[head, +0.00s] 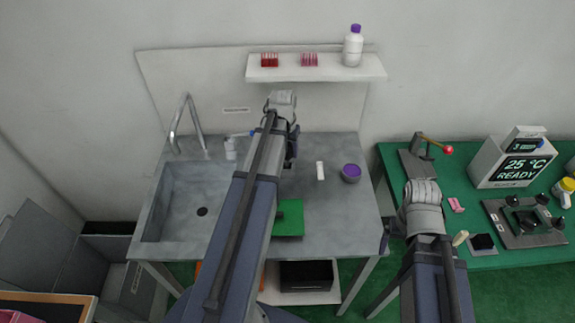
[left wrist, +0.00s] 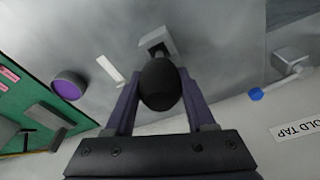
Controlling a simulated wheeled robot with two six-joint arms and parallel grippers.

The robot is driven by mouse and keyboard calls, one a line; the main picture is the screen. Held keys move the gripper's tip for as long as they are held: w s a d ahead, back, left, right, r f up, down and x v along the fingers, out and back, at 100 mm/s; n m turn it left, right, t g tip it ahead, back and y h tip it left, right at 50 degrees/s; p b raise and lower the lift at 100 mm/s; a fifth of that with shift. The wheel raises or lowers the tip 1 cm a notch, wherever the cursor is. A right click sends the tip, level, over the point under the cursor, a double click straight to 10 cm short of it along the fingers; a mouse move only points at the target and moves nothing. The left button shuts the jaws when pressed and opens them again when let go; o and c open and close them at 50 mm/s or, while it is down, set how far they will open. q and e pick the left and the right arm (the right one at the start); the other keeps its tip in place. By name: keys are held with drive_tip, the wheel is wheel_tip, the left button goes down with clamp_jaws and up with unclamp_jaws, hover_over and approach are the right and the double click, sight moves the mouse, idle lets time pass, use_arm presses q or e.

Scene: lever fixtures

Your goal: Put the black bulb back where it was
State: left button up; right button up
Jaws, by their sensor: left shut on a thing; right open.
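The black bulb (left wrist: 160,86) is rounded and dark, and sits between the fingers of my left gripper (left wrist: 163,104) in the left wrist view. The gripper is shut on it. A small grey block-shaped fixture (left wrist: 155,40) shows just beyond the bulb; I cannot tell whether they touch. In the head view my left gripper (head: 291,150) is over the back of the steel sink counter (head: 335,210), and my arm hides the bulb and fixture there. My right gripper (head: 388,236) is open, small and dark in the head view, near the gap between counter and green bench.
A blue-handled tap lever (left wrist: 257,94) is beside a "COLD TAP" label. A white bar (head: 320,171) and purple-topped jar (head: 351,173) stand right of my left gripper. A shelf (head: 330,74) hangs above. The green bench (head: 395,163) carries a red-knobbed lever (head: 428,147) and devices.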

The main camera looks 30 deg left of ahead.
sight(287, 159)
use_arm(q)
drive_tip(key=shift+f+b, duration=1.9)
drive_tip(key=shift+f, duration=0.3)
drive_tip(key=shift+r, duration=0.15)
drive_tip(key=o, duration=0.4)
drive_tip(key=shift+f, duration=0.2)
drive_tip(key=o, duration=0.4)
drive_tip(key=shift+o, duration=0.2)
drive_tip(key=shift+r, duration=0.15)
drive_tip(key=r+p, duration=0.4)
drive_tip(key=s+r+p, duration=0.1)
drive_tip(key=r+p, duration=0.7)
drive_tip(key=shift+s+d, duration=0.15)
drive_tip(key=shift+s, duration=0.25)
